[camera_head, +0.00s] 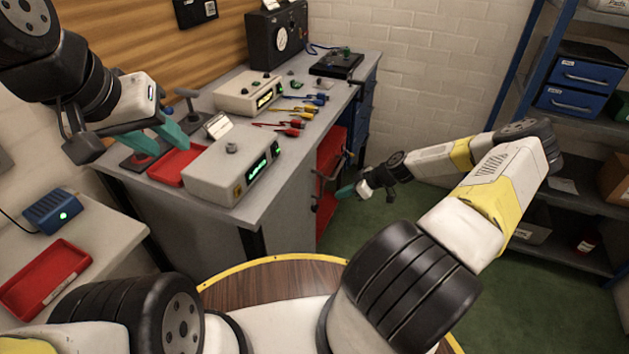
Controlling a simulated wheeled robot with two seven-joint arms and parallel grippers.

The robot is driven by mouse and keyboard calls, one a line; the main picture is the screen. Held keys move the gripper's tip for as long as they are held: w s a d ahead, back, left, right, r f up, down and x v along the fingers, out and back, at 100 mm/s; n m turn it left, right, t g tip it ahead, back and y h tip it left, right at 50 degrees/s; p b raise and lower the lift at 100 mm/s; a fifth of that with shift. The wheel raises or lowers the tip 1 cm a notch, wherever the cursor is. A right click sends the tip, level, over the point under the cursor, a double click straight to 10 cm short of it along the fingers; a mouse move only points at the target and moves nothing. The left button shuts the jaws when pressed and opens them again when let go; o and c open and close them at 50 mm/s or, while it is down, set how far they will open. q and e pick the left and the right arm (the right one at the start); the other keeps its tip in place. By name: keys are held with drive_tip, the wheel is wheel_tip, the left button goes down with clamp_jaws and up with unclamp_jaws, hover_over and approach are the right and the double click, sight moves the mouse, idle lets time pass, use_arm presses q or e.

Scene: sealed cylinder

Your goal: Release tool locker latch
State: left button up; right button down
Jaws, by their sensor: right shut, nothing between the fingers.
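A red-fronted locker (328,153) is set into the end of the grey bench. Dark handle-like parts show on its front, but which one is the latch is too small to tell. My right gripper (345,191) has teal fingertips pressed together and holds nothing. It is in front of the locker's lower part, pointing left toward it; whether it touches is unclear. My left gripper (162,138) hangs over the left end of the bench, near a red tray (177,166). Its teal fingers look spread apart and empty.
The bench (222,222) carries metering boxes (232,170), coloured leads (291,126) and a gauge unit (280,42). A side table at left holds a blue box (52,210) and a red tray (45,278). Shelving (575,125) stands at right. The green floor between is clear.

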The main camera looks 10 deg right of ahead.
sight(316, 205)
drive_tip(key=x, duration=1)
idle(0.6)
